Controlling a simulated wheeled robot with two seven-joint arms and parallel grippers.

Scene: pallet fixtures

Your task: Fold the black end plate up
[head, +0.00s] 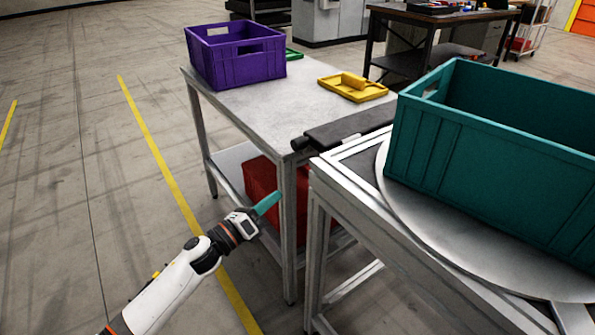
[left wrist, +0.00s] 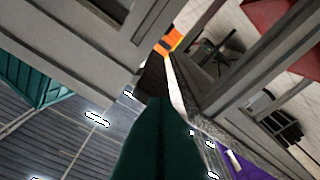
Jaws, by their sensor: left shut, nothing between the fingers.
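The black end plate (head: 350,128) lies about flat, sticking out from the far end of the framed fixture (head: 345,160) toward the grey table. A dark round bar end shows at its left corner. My left gripper (head: 272,200) has teal fingers, shut and empty. It is in front of the grey table's near legs, lower than the plate and to its left, apart from it. In the left wrist view the shut dark green fingers (left wrist: 157,115) point up the picture; a dark strip beyond them may be the plate, but I cannot tell. My right gripper is not in view.
A teal crate (head: 490,160) stands on the round metal turntable (head: 420,225). The grey table (head: 300,105) bears a purple crate (head: 237,60) and a yellow tray (head: 350,92). A red box (head: 262,186) sits on its lower shelf. Floor to the left is clear.

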